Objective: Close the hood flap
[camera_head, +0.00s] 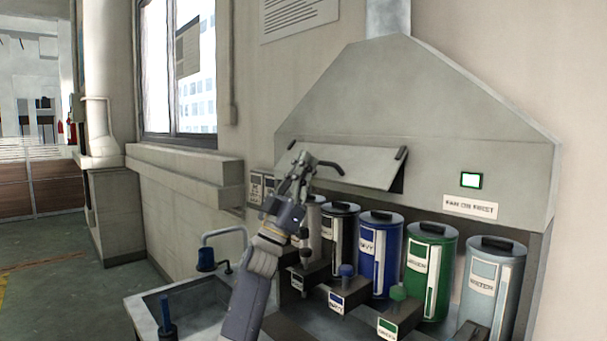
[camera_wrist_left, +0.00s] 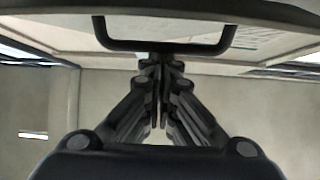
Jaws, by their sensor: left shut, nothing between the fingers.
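The hood flap (camera_head: 350,165) is a pale panel low on the front of the grey fume hood (camera_head: 450,110). It is tilted outward, with a dark gap showing at its right end. A black bar handle (camera_head: 326,167) is at its lower left edge. My left gripper (camera_head: 303,163) is at the handle, with its fingers shut. In the left wrist view the black handle (camera_wrist_left: 165,46) crosses above the closed fingertips (camera_wrist_left: 161,62); I cannot tell whether they touch it. My right gripper is not in view.
Below the flap stands a row of labelled canisters, including a blue one (camera_head: 380,250), a green one (camera_head: 430,270) and a light blue one (camera_head: 490,285). A sink (camera_head: 190,300) with a tap is at lower left. A green-lit indicator (camera_head: 471,180) is on the hood.

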